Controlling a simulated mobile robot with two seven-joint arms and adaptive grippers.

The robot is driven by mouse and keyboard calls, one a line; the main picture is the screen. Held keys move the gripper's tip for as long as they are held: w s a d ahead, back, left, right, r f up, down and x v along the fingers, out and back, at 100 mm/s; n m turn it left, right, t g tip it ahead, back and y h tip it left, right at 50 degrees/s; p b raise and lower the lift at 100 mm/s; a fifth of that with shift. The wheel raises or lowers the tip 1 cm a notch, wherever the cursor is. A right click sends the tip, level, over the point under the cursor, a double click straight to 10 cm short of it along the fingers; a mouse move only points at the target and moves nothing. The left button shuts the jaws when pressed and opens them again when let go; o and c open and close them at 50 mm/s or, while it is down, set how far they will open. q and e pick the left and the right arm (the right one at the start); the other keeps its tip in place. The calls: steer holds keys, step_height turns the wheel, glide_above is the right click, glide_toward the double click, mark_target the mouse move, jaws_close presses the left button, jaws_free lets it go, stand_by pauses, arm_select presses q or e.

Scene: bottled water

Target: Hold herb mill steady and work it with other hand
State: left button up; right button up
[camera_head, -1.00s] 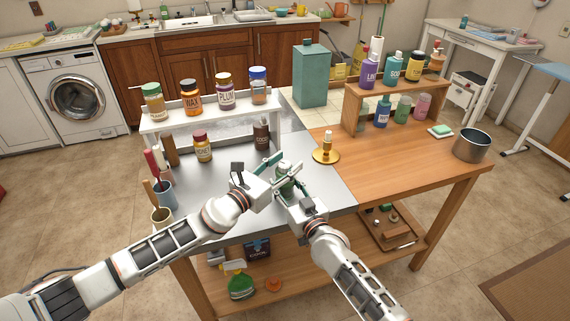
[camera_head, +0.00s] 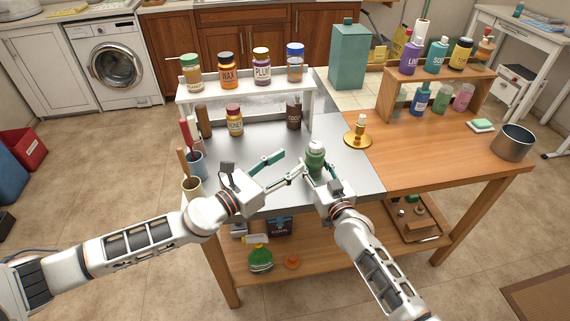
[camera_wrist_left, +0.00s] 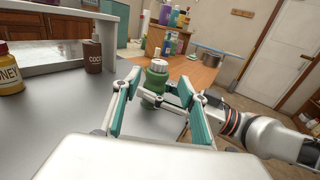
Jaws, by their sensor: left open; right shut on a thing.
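The herb mill (camera_head: 315,158) is a green bottle-shaped body with a pale grey top, upright near the front of the grey worktop. My right gripper (camera_head: 318,174) is shut around its lower part; its fingers are partly hidden. My left gripper (camera_head: 289,162) is open and empty, to the left of the mill, with its teal fingers spread towards it. In the left wrist view the mill (camera_wrist_left: 156,84) appears between the open fingers of the left gripper (camera_wrist_left: 158,92), farther away, with no clear contact.
Left of the grippers stand cups (camera_head: 192,187) with tools. Behind are a honey jar (camera_head: 235,120), a cocoa bottle (camera_head: 294,113) and a white shelf (camera_head: 245,93) of jars. A brass candlestick (camera_head: 358,135) stands right of the mill. The grey top between is clear.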

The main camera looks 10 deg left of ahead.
mark_target(312, 148)
stand_by(0.3)
arm_select(q)
steer(key=x, duration=1)
steer(key=shift+w+d+f, duration=0.1)
steer(key=shift+d+f, duration=0.05)
steer(key=shift+f, duration=0.1)
steer(key=c, duration=1.1)
